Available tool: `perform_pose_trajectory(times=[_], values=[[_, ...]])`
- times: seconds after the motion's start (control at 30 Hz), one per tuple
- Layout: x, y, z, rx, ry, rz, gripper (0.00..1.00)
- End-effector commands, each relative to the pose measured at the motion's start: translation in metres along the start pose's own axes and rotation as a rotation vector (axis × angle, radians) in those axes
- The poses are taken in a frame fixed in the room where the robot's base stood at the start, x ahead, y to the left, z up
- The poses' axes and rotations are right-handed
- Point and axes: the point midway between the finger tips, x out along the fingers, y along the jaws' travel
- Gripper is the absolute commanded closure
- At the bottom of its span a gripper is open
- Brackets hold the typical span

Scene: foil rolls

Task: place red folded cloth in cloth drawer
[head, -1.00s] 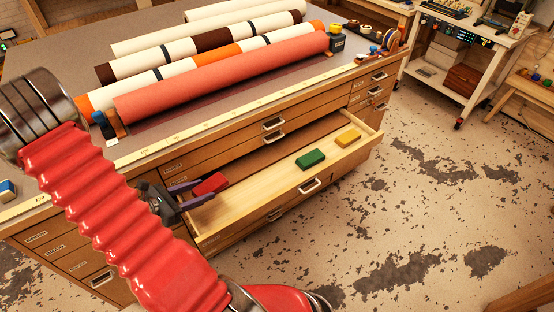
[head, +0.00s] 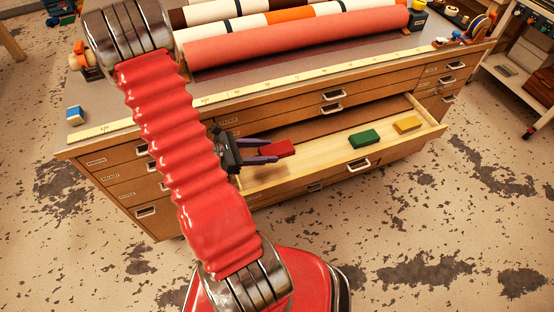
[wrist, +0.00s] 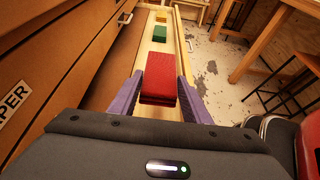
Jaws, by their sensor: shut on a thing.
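The red folded cloth (head: 279,149) is a small red block-shaped bundle between the purple fingers of my gripper (head: 268,153). In the wrist view the red cloth (wrist: 159,78) sits between both fingers (wrist: 158,98), which are shut on it. My gripper holds it over the left end of the open drawer (head: 310,165). I cannot tell whether the cloth touches the drawer floor. A green folded cloth (head: 364,138) and a yellow folded cloth (head: 407,124) lie in the drawer farther right. In the wrist view they line up beyond the red one.
The wooden cabinet (head: 240,125) has several closed drawers around the open one. Long rolls, including a salmon one (head: 300,45), lie on its top. A blue and white block (head: 75,115) sits at the top's left corner. The drawer floor between red and green is bare.

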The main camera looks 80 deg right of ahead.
Motion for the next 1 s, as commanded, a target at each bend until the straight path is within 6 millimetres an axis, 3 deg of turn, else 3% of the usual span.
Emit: perform_pose_trajectory(times=[0.37, 0.83, 1.0], values=[[0.017, 0.000, -0.041, -0.003, -0.001, -0.001, 0.79], [0.020, 0.000, -0.046, 0.000, 0.000, -0.001, 0.79], [0.025, -0.001, -0.059, -0.003, 0.000, -0.002, 0.79]])
